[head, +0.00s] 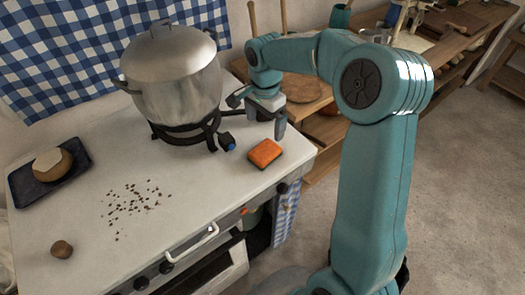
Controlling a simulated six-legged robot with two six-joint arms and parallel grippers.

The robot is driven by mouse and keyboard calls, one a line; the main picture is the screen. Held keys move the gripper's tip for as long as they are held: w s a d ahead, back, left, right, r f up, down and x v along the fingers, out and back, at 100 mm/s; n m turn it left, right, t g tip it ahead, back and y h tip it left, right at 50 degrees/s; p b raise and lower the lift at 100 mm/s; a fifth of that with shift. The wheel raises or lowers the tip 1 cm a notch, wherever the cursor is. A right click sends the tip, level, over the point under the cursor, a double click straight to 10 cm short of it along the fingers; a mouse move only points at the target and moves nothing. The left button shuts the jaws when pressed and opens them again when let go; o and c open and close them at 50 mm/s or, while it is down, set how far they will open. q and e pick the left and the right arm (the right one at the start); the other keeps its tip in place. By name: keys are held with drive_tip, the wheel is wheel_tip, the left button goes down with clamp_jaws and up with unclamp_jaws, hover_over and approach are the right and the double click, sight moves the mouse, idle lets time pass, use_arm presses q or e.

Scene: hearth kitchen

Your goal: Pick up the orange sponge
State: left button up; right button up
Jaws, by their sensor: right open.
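The orange sponge (265,153) with a dark edge lies flat on the white stove top, near its right edge. My right gripper (265,122) is just behind the sponge, above the stove top, with its jaws apart and nothing seen between them. It appears clear of the sponge. My teal right arm reaches in from the right and bends over toward the stove. My left gripper is not in view.
A large lidded metal pot (175,85) stands on a black burner left of my right gripper. Dark crumbs (132,205) lie on the white stove top (190,235). A dark tray (72,178) holds a round brown item. A small brown lump (62,249) sits at front left. Wooden shelving (448,50) stands behind.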

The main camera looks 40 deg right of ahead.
hover_over(265, 151)
drive_tip(key=f, duration=0.6)
drive_tip(key=shift+d, duration=0.25)
drive_tip(key=shift+s+a+f+p, duration=0.1)
drive_tip(key=shift+a+f+p, duration=0.1)
drive_tip(key=shift+f+p, duration=0.15)
wheel_tip(265, 151, down, 5)
drive_tip(key=shift+d+r+p, duration=0.1)
drive_tip(key=shift+p, duration=0.6)
drive_tip(key=shift+f, duration=0.2)
drive_tip(key=c, duration=0.9)
drive_tip(key=shift+c, duration=1)
